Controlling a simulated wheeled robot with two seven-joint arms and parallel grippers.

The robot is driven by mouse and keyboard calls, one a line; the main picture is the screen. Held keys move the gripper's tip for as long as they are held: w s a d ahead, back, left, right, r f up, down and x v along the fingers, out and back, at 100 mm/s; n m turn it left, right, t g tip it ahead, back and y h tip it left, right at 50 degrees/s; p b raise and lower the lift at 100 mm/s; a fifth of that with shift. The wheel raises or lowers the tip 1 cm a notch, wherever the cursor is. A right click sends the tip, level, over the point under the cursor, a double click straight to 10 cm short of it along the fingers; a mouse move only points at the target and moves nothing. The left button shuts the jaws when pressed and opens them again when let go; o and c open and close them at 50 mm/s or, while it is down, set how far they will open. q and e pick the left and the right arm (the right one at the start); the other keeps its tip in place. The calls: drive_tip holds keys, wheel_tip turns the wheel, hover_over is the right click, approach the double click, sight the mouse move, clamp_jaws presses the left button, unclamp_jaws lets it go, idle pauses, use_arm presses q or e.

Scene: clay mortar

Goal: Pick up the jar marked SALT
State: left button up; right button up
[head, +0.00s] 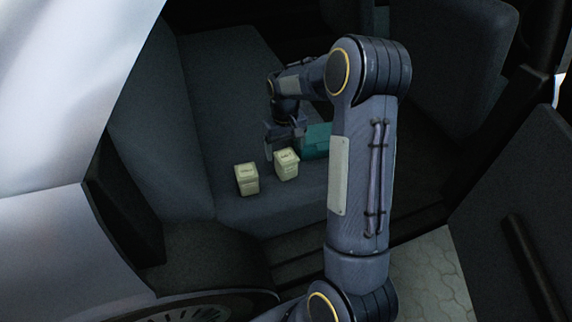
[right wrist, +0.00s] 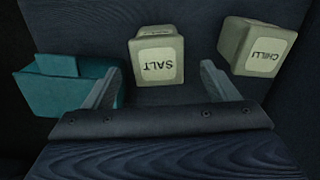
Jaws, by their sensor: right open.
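The SALT jar (right wrist: 156,58) is a cream, squared jar with a pale label, upside down in the right wrist view. It is also the right one of the two jars in the head view (head: 287,166), on the car seat. My right gripper (head: 284,142) is open and empty, just behind and above this jar. In the right wrist view the fingers (right wrist: 160,74) point toward the jar, which lies ahead in the gap between them. I see no contact. My left gripper is not in view.
A matching CHILLI jar (right wrist: 257,48) stands beside it, at left in the head view (head: 247,179). A teal box (head: 317,140) is on the other side, close to the gripper. The seat (head: 190,185) has free room left of the jars. The seat backrest (head: 150,130) rises further left.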

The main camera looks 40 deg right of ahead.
sight(286, 155)
wheel_tip(286, 155, down, 5)
drive_tip(key=shift+s+d+r+b, duration=0.1)
drive_tip(key=shift+b, duration=0.6)
drive_tip(key=shift+r, duration=0.1)
drive_tip(key=c, duration=1.2)
